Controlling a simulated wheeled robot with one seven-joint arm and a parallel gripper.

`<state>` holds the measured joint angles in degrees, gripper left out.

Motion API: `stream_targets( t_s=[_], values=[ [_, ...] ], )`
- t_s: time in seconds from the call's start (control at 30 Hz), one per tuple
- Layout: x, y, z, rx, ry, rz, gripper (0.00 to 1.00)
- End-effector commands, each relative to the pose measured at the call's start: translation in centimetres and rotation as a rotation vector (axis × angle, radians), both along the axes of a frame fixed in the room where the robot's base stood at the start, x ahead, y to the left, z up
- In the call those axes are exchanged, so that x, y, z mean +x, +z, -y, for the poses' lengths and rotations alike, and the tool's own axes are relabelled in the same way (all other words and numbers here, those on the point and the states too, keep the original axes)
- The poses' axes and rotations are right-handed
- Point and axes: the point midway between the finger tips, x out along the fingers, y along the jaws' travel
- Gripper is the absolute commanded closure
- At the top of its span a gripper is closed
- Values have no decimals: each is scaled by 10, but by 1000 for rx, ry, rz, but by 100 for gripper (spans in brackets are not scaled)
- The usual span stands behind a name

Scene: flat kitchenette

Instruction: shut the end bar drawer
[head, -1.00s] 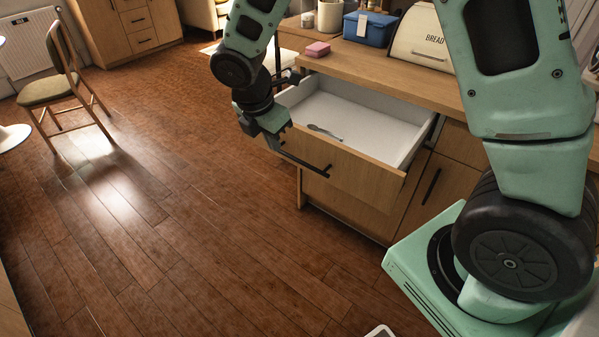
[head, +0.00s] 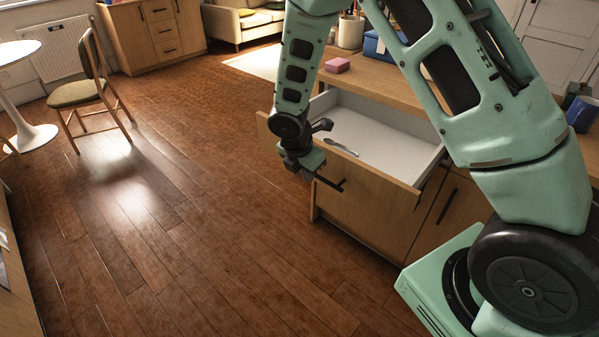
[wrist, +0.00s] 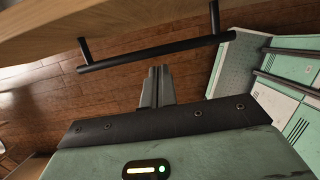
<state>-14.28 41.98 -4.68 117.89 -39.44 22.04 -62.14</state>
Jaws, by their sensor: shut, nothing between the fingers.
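The end bar drawer (head: 365,193) stands pulled out of the wooden counter in the head view, its white inside showing. A spoon (head: 341,147) lies in it. The drawer's front has a black bar handle (head: 330,184), which also shows in the wrist view (wrist: 150,54) with the wooden front's edge (wrist: 130,22) above it. My gripper (head: 308,172) is in front of the drawer's left part, by the handle. In the wrist view the fingers (wrist: 158,72) are together and empty, pointing toward the handle. I cannot tell whether they touch it. My arm hides part of the drawer's left side.
A closed cabinet door is right of the drawer. The wooden floor (head: 190,220) to the left is clear; a chair (head: 85,92) stands farther off.

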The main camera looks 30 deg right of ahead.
Motion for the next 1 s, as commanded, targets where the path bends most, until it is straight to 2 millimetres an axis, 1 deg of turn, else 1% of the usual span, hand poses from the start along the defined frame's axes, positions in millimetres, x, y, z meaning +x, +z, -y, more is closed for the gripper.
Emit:
stream_targets(
  t_s=[0.1,0.47,0.63,0.77,0.87,1.0],
  values=[
    [2,-1,5,0,-1,1,100],
    [2,-1,5,0,-1,1,100],
    [5,0,14,0,-2,1,100],
    [10,2,32,-1,-7,-2,100],
    [18,3,52,-1,-7,-3,100],
    [29,4,87,0,-9,-4,100]
  ],
)
